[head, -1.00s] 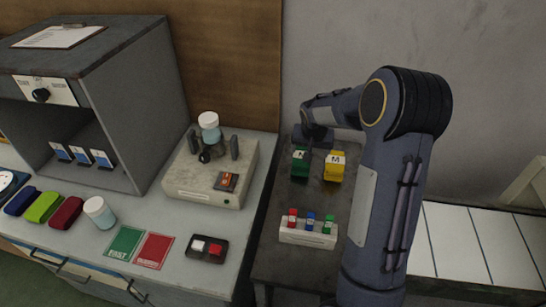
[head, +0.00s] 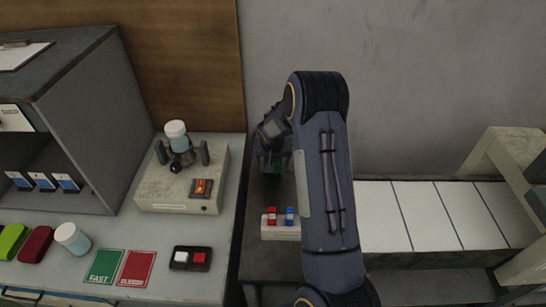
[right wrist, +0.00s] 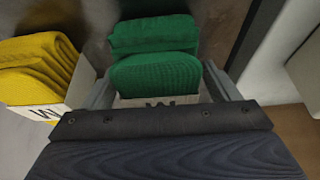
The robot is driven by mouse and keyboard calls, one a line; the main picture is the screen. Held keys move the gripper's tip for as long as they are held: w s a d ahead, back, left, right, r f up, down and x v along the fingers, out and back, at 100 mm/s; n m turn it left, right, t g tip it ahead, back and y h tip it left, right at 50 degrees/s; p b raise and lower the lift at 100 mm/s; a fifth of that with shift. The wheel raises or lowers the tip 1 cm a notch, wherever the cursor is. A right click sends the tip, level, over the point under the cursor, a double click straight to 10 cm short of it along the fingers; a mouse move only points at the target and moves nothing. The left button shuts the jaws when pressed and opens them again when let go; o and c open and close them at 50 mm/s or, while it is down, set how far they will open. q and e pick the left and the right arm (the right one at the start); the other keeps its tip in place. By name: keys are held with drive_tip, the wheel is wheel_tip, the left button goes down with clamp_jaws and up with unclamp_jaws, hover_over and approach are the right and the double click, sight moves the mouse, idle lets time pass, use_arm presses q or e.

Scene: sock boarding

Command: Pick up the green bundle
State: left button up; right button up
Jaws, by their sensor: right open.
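The green bundle (right wrist: 155,74) is folded ribbed cloth with a pale band (right wrist: 160,100) carrying a dark letter. It sits low in the right wrist view, between the fingers of my right gripper (right wrist: 160,88). The fingers are open, one on each side of the bundle, and I cannot tell whether they touch it. More green cloth (right wrist: 152,34) shows just behind it; whether it is the same bundle is unclear. In the head view my right gripper (head: 270,152) is over the dark table, mostly covering the bundle. My left gripper is not in view.
A yellow bundle (right wrist: 40,68) with a white band stands close to the left finger. A small white holder (head: 280,231) with colored pieces sits nearer on the dark table (head: 255,190). A pale machine with a jar (head: 176,135) stands left. White conveyor slats (head: 425,215) lie right.

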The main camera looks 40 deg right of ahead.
drive_tip(key=shift+f+b, duration=0.2)
drive_tip(key=shift+b, duration=0.2)
idle(0.3)
drive_tip(key=shift+c, duration=0.3)
drive_tip(key=c, duration=1.1)
drive_tip(key=shift+o, duration=0.2)
drive_tip(key=shift+r, duration=0.1)
